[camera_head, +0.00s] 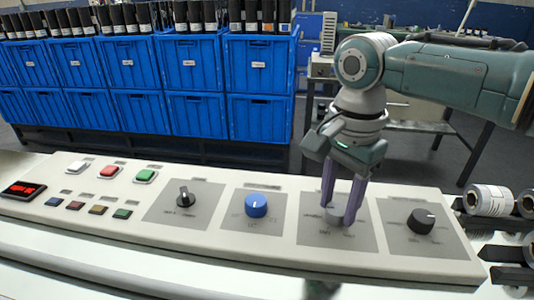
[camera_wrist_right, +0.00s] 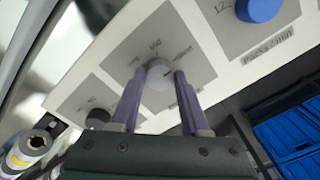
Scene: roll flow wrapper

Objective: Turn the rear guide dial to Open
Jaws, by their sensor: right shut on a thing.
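My right gripper (camera_head: 343,215) reaches down onto the control panel. Its two purple fingers are shut on a light grey dial (camera_head: 334,213), one finger on each side. The right wrist view shows the same grey dial (camera_wrist_right: 158,75) between the fingertips (camera_wrist_right: 156,95), with small position labels around it that are hard to read. A dark dial (camera_head: 421,220) sits to the right of it on its own grey plate. I cannot read which dial is named the rear guide. My left gripper is not in view.
The sloped panel (camera_head: 300,253) also carries a blue knob (camera_head: 256,205), a black selector switch (camera_head: 186,196), several buttons and a red display (camera_head: 23,190). Blue crates (camera_head: 195,115) with dark bottles stand behind.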

